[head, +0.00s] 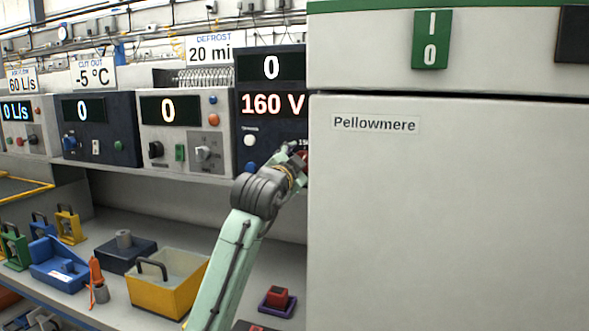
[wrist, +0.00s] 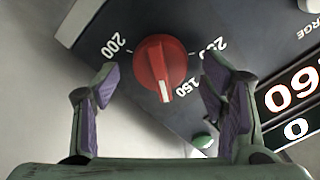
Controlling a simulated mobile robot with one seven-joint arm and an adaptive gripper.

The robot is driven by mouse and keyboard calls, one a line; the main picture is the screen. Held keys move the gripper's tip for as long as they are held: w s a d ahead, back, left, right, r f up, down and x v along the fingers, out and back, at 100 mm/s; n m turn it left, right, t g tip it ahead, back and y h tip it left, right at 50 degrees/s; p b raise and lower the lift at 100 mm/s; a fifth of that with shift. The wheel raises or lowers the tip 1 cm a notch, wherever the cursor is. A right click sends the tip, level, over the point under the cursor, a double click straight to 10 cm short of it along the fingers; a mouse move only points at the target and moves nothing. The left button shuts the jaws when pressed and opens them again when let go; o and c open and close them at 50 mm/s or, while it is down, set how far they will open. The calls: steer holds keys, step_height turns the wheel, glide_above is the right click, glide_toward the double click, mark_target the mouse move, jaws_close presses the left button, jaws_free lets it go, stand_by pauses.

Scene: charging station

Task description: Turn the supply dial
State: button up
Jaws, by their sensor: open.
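The supply dial (wrist: 160,65) is a round red knob with a white pointer line, on a dark panel. In the wrist view its pointer aims at the bottom of the picture, near the printed 150; 200 and another partly hidden number also show around it. My gripper (wrist: 158,72) is open, with one purple-padded finger on each side of the knob and gaps between them; contact is not visible. In the head view my gripper (head: 293,160) is at the dark supply unit (head: 246,125), mostly hiding the dial. The unit's display (head: 272,104) reads 160 V.
A large white Pellowmere cabinet (head: 450,210) stands close on the right of the gripper. Other control units (head: 184,120) line the shelf to the left. A yellow bin (head: 165,295) and a small red block (head: 278,297) sit on the bench below.

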steer(key=v, duration=1.1)
steer(key=shift+s, duration=0.15)
steer(key=shift+r, duration=0.1)
steer(key=w+d+n+p, duration=0.1)
steer(key=w+d+n, duration=0.2)
steer(key=w, duration=0.8)
steer(key=shift+f+n+p, duration=0.4)
steer(key=shift+n, duration=0.7)
steer(key=shift+w, duration=0.1)
steer(key=c, duration=1.2)
steer(key=shift+o, duration=0.2)
